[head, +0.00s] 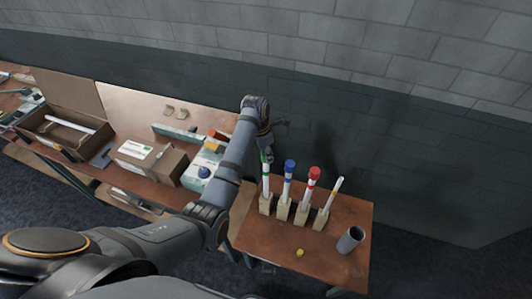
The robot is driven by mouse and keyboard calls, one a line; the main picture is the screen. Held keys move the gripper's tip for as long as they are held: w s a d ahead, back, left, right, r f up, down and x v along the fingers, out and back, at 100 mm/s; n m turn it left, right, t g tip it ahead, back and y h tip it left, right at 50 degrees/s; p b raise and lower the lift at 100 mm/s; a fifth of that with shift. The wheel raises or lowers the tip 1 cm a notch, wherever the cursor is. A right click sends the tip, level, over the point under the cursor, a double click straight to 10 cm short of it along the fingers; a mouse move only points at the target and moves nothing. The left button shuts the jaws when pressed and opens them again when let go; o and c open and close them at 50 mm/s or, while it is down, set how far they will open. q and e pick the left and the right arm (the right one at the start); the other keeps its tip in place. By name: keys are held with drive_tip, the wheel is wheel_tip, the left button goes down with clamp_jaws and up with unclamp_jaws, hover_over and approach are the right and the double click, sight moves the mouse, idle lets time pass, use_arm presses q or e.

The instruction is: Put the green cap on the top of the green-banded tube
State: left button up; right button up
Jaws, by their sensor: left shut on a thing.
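The green-banded tube (266,183) stands upright in a wooden block at the left end of a row on the small brown table. The green cap (265,156) shows as a small dark green piece at the tube's top. My left gripper (267,148) is directly over this tube, shut on the green cap. The gripper and wrist partly hide the cap, and I cannot tell whether it is seated on the tube or just touching it. My right gripper is not in view.
Beside it stand a blue-capped tube (288,180), a red-capped tube (311,188) and an uncapped, slightly tilted tube (332,199). A yellow cap (300,252) and a grey cup (350,240) are in front. Boxes (150,157) crowd the left bench; a brick wall is behind.

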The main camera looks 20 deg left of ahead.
use_arm(q)
drive_tip(key=shift+f, duration=0.5)
drive_tip(key=o, duration=0.8)
drive_tip(key=shift+o, duration=0.6)
drive_tip(key=o, duration=0.5)
drive_tip(key=shift+c, duration=0.2)
drive_tip(key=shift+r, duration=4.05)
drive_tip(key=shift+f, duration=0.1)
